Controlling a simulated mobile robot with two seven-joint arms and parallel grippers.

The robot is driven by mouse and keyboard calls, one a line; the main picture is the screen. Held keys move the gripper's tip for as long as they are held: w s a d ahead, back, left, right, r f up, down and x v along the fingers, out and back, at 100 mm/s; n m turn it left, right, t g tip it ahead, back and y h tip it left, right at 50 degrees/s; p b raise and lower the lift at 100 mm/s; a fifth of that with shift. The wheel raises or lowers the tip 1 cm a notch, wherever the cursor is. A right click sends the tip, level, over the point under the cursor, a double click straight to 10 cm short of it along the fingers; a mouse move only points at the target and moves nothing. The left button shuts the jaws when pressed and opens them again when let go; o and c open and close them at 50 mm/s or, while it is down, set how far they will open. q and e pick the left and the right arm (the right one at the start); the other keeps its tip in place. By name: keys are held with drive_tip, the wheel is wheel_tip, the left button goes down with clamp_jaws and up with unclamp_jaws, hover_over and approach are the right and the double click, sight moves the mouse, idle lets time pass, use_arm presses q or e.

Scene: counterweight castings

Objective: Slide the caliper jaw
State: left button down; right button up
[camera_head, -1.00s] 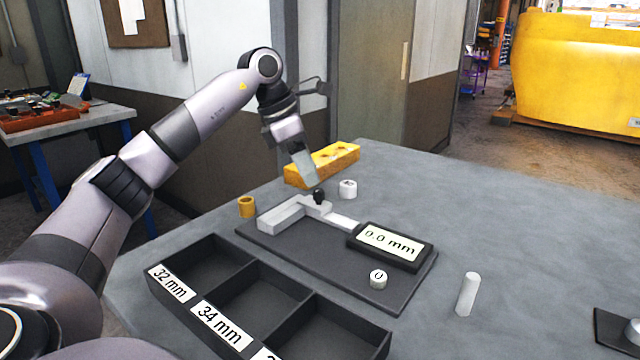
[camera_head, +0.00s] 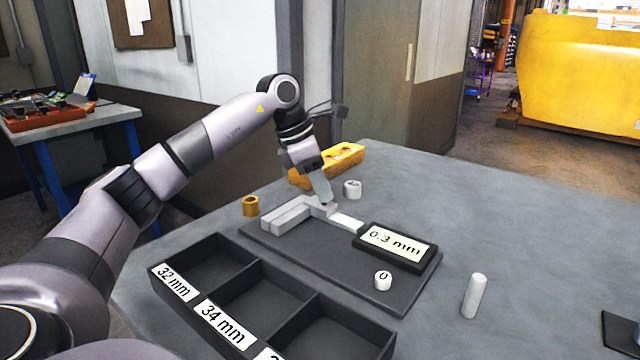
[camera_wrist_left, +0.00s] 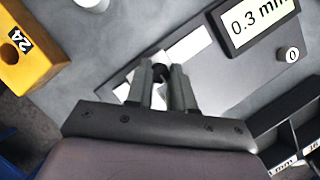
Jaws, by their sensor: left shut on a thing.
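The caliper is a pale bar with jaws (camera_head: 287,216) on a dark base plate (camera_head: 300,249). Its display (camera_head: 397,247) reads 0.3 mm; the display also shows in the left wrist view (camera_wrist_left: 258,18). My left gripper (camera_head: 327,202) reaches down onto the caliper from behind. In the left wrist view my left gripper (camera_wrist_left: 163,84) is shut on a small black knob (camera_wrist_left: 161,70) on the sliding jaw. The fingers hide much of the knob and jaw. My right gripper is not in view.
A white button marked 0 (camera_head: 383,280) sits on the plate. A tray (camera_head: 230,268) with labelled compartments lies in front. A brass ring (camera_head: 251,206), a white cylinder (camera_head: 353,189) and a yellow block (camera_head: 346,155) stand near. A pale rod (camera_head: 474,296) stands right.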

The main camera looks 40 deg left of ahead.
use_arm(q)
drive_tip(key=d, duration=0.1)
drive_tip(key=d+p, duration=0.1)
drive_tip(key=d, duration=0.3)
drive_tip(key=shift+w+r+p, duration=0.15)
drive_tip(key=shift+w+p, duration=0.1)
drive_tip(key=shift+p, duration=0.1)
drive_tip(key=shift+d, duration=0.25)
drive_tip(key=c, duration=1)
unclamp_jaws()
drive_tip(key=shift+a, duration=0.1)
drive_tip(key=v, duration=0.7)
